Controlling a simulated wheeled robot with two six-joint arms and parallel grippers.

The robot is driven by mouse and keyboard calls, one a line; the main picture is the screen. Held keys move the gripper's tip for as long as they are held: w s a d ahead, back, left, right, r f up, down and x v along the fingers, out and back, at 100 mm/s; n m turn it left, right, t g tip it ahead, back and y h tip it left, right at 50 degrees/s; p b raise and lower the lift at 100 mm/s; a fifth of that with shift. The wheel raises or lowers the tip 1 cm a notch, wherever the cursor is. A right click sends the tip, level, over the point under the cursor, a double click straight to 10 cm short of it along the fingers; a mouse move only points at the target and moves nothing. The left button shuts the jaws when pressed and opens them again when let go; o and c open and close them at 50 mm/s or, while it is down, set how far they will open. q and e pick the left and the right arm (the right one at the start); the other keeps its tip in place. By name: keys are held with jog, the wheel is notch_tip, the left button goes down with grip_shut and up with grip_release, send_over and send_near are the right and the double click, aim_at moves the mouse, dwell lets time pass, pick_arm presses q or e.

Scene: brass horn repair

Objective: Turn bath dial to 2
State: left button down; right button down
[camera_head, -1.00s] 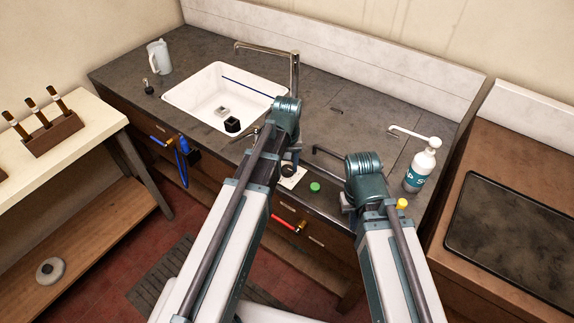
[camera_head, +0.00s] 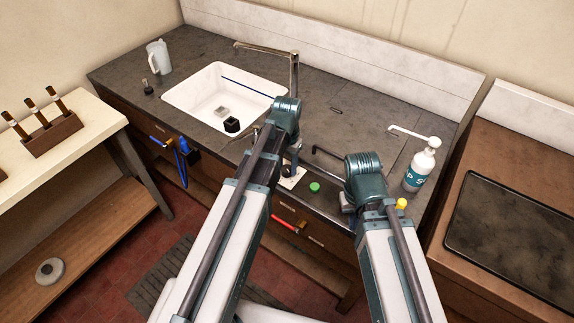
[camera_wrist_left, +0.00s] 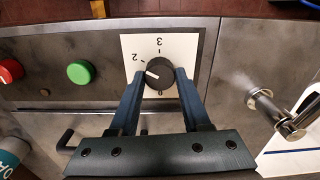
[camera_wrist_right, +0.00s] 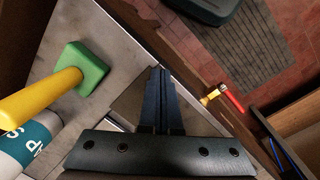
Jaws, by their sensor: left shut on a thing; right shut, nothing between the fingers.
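The bath dial (camera_wrist_left: 160,73) is a round black knob on a white plate (camera_wrist_left: 183,47) with the figures 0, 2 and 3 showing. Its white pointer line points left and slightly up, just below the direction of the 2. My left gripper (camera_wrist_left: 160,78) is shut on the dial, one finger on each side; the fingers cover part of the plate. In the head view the left gripper (camera_head: 290,168) is over the plate (camera_head: 293,180) at the counter's front. My right gripper (camera_wrist_right: 160,72) is shut and empty, apart from the dial, near the counter's front edge.
A green button (camera_wrist_left: 80,71) and a red button (camera_wrist_left: 10,70) lie beside the dial plate. A soap bottle (camera_head: 419,168) stands at right. The sink (camera_head: 205,99) lies behind left. A green block with a yellow rod (camera_wrist_right: 80,68) is near my right gripper. A red-handled valve (camera_head: 285,222) is below.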

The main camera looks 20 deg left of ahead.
aim_at(287, 168)
dwell(0.4)
pick_arm(q)
jog(key=shift+c, duration=1.9)
grip_release()
notch_tip(287, 168, up, 14)
jog(key=p, duration=1.4)
pick_arm(e)
notch_tip(287, 168, up, 14)
pick_arm(q)
jog(key=shift+f, duration=0.1)
pick_arm(e)
jog(key=shift+f, duration=0.15)
